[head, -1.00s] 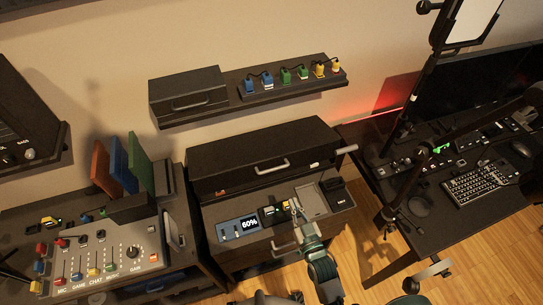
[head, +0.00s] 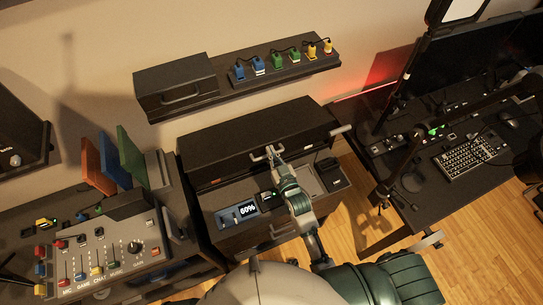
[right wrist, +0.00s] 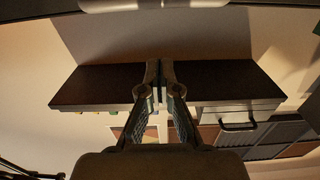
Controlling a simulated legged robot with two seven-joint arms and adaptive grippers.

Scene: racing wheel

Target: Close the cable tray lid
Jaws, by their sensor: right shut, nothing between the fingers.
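The cable tray (head: 290,78) is a dark shelf on the wall, with several blue, green and yellow plugs on it. A dark box-shaped cover with a handle, seemingly its lid (head: 175,85), sits at its left end and leaves the plugs exposed. My right gripper (head: 270,151) is shut and empty, below the tray and in front of the lower dark cabinet. In the right wrist view, the shut fingers (right wrist: 160,75) point toward a dark slab, with a handle (right wrist: 240,126) at right. My left gripper is not in view.
The lower cabinet (head: 225,150) has a bar handle near my right gripper and a panel with a 60% display (head: 240,213). A mixer console (head: 100,255) stands at left. A desk with a keyboard (head: 467,157) and monitor is at right.

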